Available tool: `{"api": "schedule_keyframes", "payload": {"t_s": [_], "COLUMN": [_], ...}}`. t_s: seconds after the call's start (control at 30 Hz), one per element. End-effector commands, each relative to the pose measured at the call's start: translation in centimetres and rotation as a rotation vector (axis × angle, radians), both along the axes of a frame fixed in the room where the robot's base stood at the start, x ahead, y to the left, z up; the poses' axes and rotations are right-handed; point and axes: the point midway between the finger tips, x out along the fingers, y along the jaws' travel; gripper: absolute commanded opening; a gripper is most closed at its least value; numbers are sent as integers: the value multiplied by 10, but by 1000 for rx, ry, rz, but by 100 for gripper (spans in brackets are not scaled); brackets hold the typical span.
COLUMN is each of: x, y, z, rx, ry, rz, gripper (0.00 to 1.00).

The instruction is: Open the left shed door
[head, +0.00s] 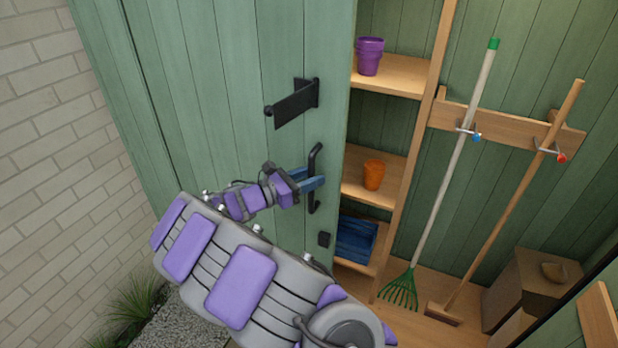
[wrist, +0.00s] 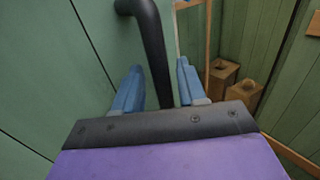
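The left shed door (head: 225,80) is green and planked, and the shed's inside shows past its right edge. Its black bar handle (head: 315,160) is near that edge; the bar also shows in the wrist view (wrist: 150,40). My gripper (head: 318,181) reaches the handle from the left. In the wrist view its blue fingers (wrist: 160,88) stand apart, one on each side of the bar, with small gaps visible. The gripper looks open around the handle. The bar's lower end is hidden behind the gripper in the wrist view.
A black bracket (head: 295,103) sticks out above the handle. A rake (head: 455,150) and broom (head: 510,205) hang to the right. A brick wall (head: 55,140) stands left.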

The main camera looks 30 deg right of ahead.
Motion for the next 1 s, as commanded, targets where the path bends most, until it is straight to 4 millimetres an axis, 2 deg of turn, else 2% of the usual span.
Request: {"api": "schedule_keyframes", "payload": {"t_s": [0.07,0.4,0.83,1.0], "x": [0,1,1,-5], "y": [-1,1,2,11], "z": [0,0,0,1], "rx": [1,-1,0,0], "ry": [0,0,1,1], "rz": [-1,0,2,-9], "gripper": [33,0,0,0]}}
